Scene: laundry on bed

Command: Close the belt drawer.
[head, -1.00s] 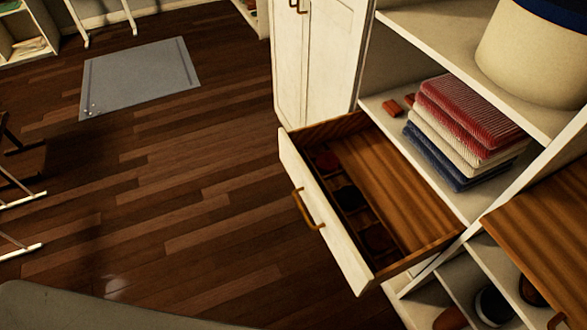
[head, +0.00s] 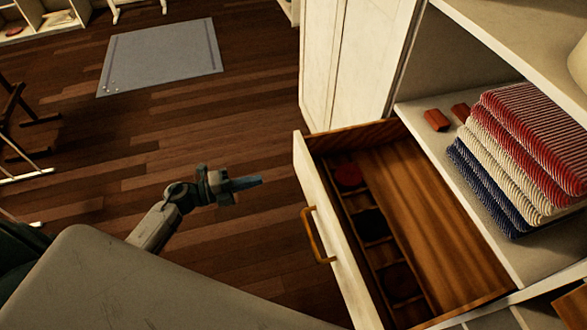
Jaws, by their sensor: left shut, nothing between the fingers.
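The belt drawer (head: 440,215) is pulled out of the cabinet in the head view, right of centre. Its white front (head: 335,235) faces left and carries a brown handle (head: 317,237). My left gripper (head: 258,181) is shut and empty. It is above the floor, left of the drawer front and apart from it, its fingers pointing right. My right gripper is not in view.
Folded striped towels (head: 520,150) and two small red-brown blocks (head: 437,120) sit on the shelf beside the drawer. A tall white cabinet door (head: 355,60) stands behind it. A grey mat (head: 160,55) lies on the wooden floor, which is clear left of the drawer.

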